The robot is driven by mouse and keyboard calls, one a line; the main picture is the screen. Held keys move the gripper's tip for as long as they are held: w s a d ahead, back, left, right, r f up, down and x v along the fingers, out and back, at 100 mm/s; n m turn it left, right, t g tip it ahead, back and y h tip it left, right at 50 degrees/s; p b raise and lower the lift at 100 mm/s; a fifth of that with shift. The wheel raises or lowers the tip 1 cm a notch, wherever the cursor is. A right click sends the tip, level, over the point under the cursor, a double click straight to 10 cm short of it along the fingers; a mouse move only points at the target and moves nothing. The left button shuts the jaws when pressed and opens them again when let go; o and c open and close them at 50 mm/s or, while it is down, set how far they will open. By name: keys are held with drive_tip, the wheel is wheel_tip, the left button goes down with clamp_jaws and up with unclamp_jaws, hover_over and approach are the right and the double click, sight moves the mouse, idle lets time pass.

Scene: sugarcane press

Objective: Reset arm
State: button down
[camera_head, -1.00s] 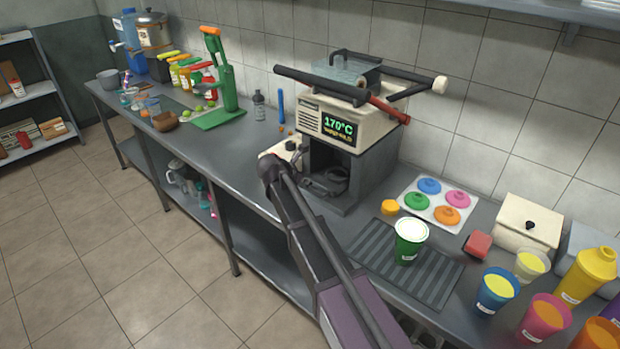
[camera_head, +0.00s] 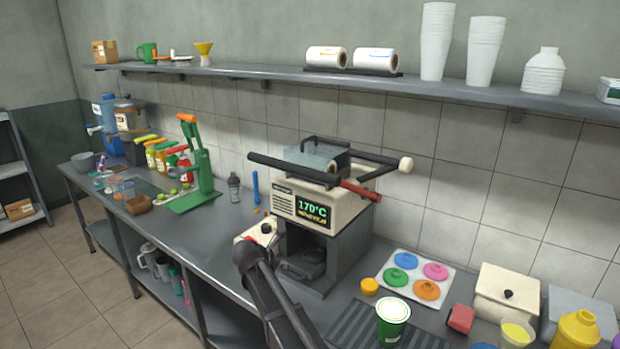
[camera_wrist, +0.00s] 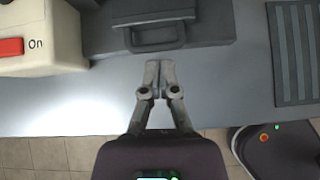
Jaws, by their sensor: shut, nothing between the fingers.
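My gripper (camera_wrist: 154,80) is shut and empty in the wrist view. It hangs over the grey counter (camera_wrist: 230,85), with its fingertips just short of the dark handle (camera_wrist: 150,35) at the front of the machine. I cannot tell whether it touches anything. In the head view my arm reaches up from the bottom towards the front of the cream sealing machine (camera_head: 320,204), whose display reads 170°C. The fingers themselves are hidden in the head view.
A green-and-white cup (camera_head: 392,322) stands on the ribbed dark mat (camera_head: 345,325) right of my arm. A lid tray (camera_head: 440,298), a red block (camera_head: 461,318) and a cream box (camera_head: 505,290) are further right. A green press (camera_head: 195,165) stands left.

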drive_tip(key=s+d+f+m+g+y+p, duration=0.2)
drive_tip(key=s+d+m+g+y, duration=0.3)
drive_tip(key=s+d+m, duration=2.1)
drive_tip(key=shift+d+m+g+p, duration=0.7)
drive_tip(key=shift+d+m+g, duration=0.5)
drive_tip(key=shift+d+g, duration=0.1)
drive_tip(key=shift+f, duration=0.1)
